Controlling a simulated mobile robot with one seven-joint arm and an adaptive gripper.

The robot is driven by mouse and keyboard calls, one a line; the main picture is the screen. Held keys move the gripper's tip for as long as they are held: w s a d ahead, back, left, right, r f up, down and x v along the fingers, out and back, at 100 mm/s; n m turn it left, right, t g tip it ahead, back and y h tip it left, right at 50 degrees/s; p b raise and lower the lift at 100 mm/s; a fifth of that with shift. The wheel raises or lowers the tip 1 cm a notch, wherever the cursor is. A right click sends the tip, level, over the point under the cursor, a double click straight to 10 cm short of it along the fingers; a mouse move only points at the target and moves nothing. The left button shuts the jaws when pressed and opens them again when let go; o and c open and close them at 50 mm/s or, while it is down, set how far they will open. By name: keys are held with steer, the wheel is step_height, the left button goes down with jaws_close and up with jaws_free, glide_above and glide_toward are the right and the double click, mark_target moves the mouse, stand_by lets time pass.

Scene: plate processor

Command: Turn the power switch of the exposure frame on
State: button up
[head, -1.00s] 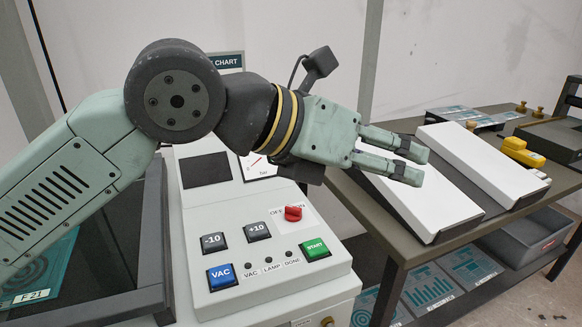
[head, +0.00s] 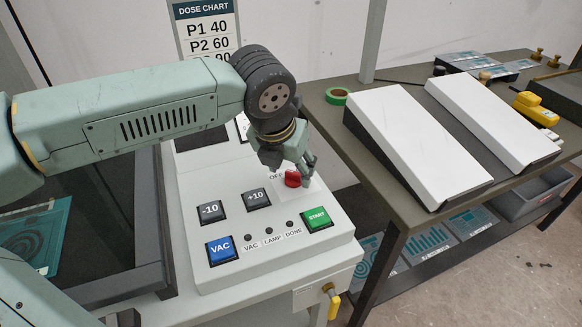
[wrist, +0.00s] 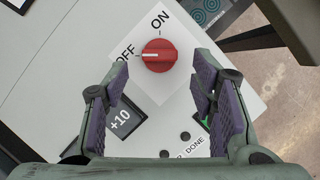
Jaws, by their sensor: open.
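The power switch is a red rotary knob (head: 293,178) on the sloped control panel (head: 215,275) of the exposure frame. In the wrist view the red knob (wrist: 159,55) has a white pointer line that lies toward the OFF label (wrist: 124,54); the ON label (wrist: 160,19) is above it. My gripper (head: 308,170) is just above the knob in the head view. In the wrist view my gripper (wrist: 164,88) is open, its purple-padded fingers to the left and right, with the knob between and slightly beyond the fingertips. I cannot tell whether a finger touches it.
Near the knob are the +10 button (head: 256,198), -10 button (head: 211,212), green START button (head: 317,217) and blue VAC button (head: 221,250). A side table (head: 330,115) with two white sloped boards stands to the right. A dose chart (head: 207,30) hangs behind.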

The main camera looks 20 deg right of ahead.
mark_target(294, 177)
steer(key=shift+x, duration=1.1)
steer(key=c, duration=1.1)
steer(key=shift+c, duration=0.2)
